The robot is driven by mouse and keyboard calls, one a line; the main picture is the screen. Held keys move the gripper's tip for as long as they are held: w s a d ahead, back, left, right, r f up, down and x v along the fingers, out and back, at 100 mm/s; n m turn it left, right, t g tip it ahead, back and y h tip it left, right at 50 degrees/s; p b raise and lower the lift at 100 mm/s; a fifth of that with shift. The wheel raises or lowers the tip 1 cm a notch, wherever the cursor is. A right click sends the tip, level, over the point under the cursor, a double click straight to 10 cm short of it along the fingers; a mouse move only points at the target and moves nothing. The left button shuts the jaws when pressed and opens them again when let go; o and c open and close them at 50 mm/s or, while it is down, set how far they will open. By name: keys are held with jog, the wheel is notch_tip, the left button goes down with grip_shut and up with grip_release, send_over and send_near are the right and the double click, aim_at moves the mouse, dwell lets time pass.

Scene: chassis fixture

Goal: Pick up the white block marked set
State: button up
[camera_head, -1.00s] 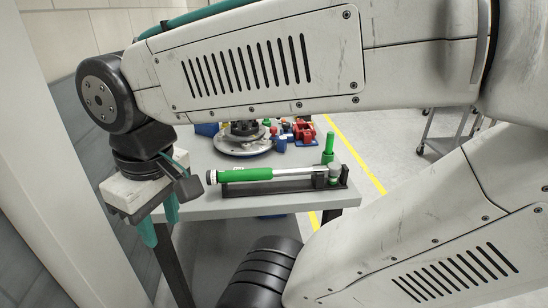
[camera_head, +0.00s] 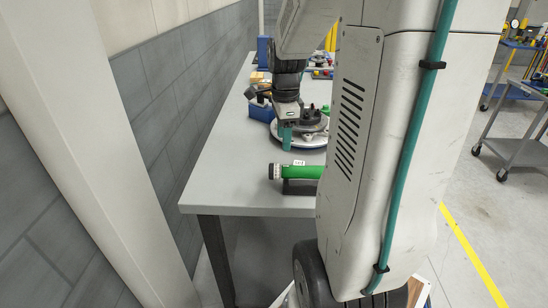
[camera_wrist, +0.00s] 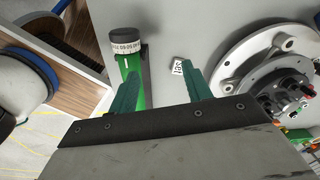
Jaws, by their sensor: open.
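The white block marked "set" (camera_wrist: 177,66) lies on the grey table in the wrist view, its dark lettering facing up. In the head view, a small white patch (camera_head: 299,163) just below my fingers looks like the same block. My gripper (camera_wrist: 162,82) is open and empty, with its teal fingers pointing down at the table. In the wrist view the block shows between the fingertips, closer to the right finger, with bare table around it. In the head view my gripper (camera_head: 286,138) is above the table, beside the block; the exact height gap is hard to tell.
A green-handled torque wrench (camera_head: 300,172) lies close by; its scale end (camera_wrist: 126,43) shows beside my left finger. A round metal fixture (camera_wrist: 268,75) with a dark hub stands right of the fingers. A blue bin (camera_head: 262,110) stands behind. The table's (camera_head: 228,165) left part is clear.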

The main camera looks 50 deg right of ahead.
aim_at(298, 163)
jog(key=d+f+m, duration=0.1)
jog(key=d, duration=0.1)
jog(key=d+f+m, duration=0.1)
jog(key=d+m, duration=0.1)
jog(key=d+f+m, duration=0.1)
jog(key=d, duration=0.1)
jog(key=shift+s+f+m, duration=0.25)
jog(key=shift+f+m, duration=0.05)
notch_tip(298, 163, down, 8)
jog(key=shift+s+d+r, duration=0.1)
jog(key=shift+d+r, duration=0.05)
jog(key=c, duration=1.1)
